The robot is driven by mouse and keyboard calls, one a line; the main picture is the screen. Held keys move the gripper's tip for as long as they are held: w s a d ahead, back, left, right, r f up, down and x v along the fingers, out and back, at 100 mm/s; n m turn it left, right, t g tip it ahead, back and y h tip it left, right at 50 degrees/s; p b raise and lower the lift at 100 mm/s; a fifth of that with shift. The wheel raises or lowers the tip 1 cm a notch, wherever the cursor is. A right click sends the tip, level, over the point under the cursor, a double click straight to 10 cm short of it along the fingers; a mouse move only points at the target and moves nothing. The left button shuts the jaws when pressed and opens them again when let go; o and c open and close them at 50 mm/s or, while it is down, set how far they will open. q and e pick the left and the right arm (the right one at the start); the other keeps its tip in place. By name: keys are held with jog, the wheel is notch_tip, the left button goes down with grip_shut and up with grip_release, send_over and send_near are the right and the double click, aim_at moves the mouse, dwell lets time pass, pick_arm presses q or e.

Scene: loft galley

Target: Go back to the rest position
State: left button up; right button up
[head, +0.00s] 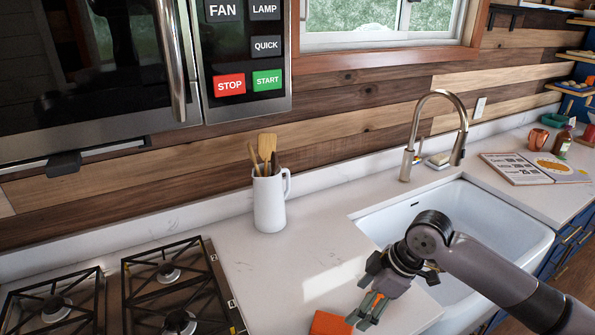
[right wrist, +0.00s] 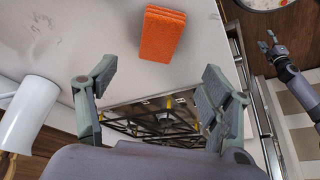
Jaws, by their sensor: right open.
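My right gripper (head: 364,312) is over the counter between the stove and the sink in the head view. In the right wrist view its two fingers (right wrist: 158,80) stand wide apart with nothing between them. An orange sponge-like block (head: 328,323) lies on the counter beside the gripper, partly cut off by the frame. It also shows in the right wrist view (right wrist: 161,35), beyond the fingertips and apart from them. My left gripper (right wrist: 268,43) shows small at the right of the wrist view, away from the counter; its finger opening is too small to judge.
A white jug with utensils (head: 270,203) stands on the counter. The gas stove (head: 115,290) is at left under the microwave (head: 235,55). The white sink (head: 500,225) and tall faucet (head: 413,140) are at right, with an open book (head: 535,168) beyond.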

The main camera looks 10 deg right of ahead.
jog(key=shift+m+t, duration=0.3)
jog(key=shift+m, duration=0.1)
jog(key=s+a+f, duration=0.2)
jog(key=a+f, duration=0.1)
jog(key=s+a+f, duration=0.3)
jog(key=shift+s+a+f, duration=0.2)
jog(key=shift+s+a, duration=0.1)
jog(key=shift+s, duration=0.05)
jog(key=shift+m+t, duration=0.4)
jog(key=shift+m, duration=0.5)
jog(key=s, duration=0.1)
jog(key=s+a+f, duration=0.1)
jog(key=s+f, duration=0.1)
jog(key=shift+s+a, duration=0.35)
jog(key=s+d+f+m+h, duration=0.4)
jog(key=s+d+m, duration=0.45)
jog(key=s, duration=0.45)
notch_tip(320, 180, down, 29)
jog(key=s+g+b, duration=0.1)
jog(key=s+b, duration=0.1)
jog(key=b, duration=0.2)
jog(key=s+d+f+g+b, duration=0.1)
jog(key=s+d+f+b, duration=0.1)
jog(key=s+f, duration=1.3)
notch_tip(320, 180, down, 4)
jog(key=shift+s+d+f, duration=0.15)
jog(key=shift+s+d, duration=0.2)
jog(key=shift+d, duration=0.3)
jog(key=shift+n, duration=0.25)
